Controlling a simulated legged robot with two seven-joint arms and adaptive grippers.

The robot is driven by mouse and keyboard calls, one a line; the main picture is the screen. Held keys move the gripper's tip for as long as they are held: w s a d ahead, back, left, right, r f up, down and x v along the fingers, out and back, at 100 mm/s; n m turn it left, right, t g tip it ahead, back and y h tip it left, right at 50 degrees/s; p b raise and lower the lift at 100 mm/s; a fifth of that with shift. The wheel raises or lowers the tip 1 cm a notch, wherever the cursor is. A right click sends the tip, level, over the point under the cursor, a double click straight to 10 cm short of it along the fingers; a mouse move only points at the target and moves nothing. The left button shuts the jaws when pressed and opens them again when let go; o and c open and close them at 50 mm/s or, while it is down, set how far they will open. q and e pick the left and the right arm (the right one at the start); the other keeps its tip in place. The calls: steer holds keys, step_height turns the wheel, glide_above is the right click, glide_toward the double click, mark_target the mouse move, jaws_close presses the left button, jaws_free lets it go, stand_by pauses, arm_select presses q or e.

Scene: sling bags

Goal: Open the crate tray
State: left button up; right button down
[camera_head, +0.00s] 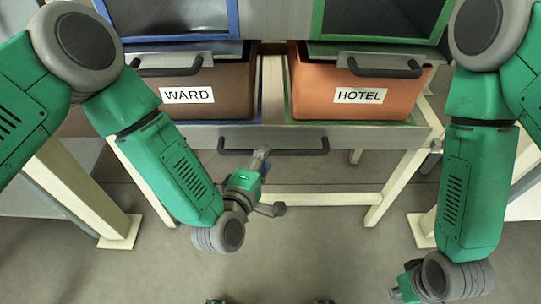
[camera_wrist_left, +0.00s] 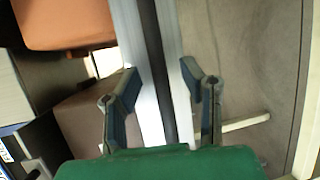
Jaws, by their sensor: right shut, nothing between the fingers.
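The crate tray (camera_head: 195,134) is a grey metal shelf under two crates, with a long black bar handle (camera_head: 300,152) across its front. My left gripper (camera_head: 260,162) is at the handle, near its middle. In the left wrist view its two fingers are spread apart, and the dark handle bar (camera_wrist_left: 173,70) runs between them in front of the pale tray front. I cannot tell whether the fingers touch the bar. My right gripper (camera_head: 406,288) hangs low at the right, away from the tray, shut and empty, partly hidden by its wrist.
Cream frame legs (camera_head: 395,185) stand below at both sides. The grey floor (camera_head: 310,250) in front is clear.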

mark_target(273, 155)
arm_select(q)
steer(key=w+d, duration=0.2)
steer(key=shift+w+d+f+b, duration=0.2)
steer(key=shift+w+f+b, duration=0.1)
steer(key=shift+w+b, duration=0.1)
steer(key=shift+w+d, duration=0.1)
steer(key=shift+d, duration=0.25)
steer(key=shift+a, duration=0.65)
jaws_close()
steer(key=shift+d, duration=0.1)
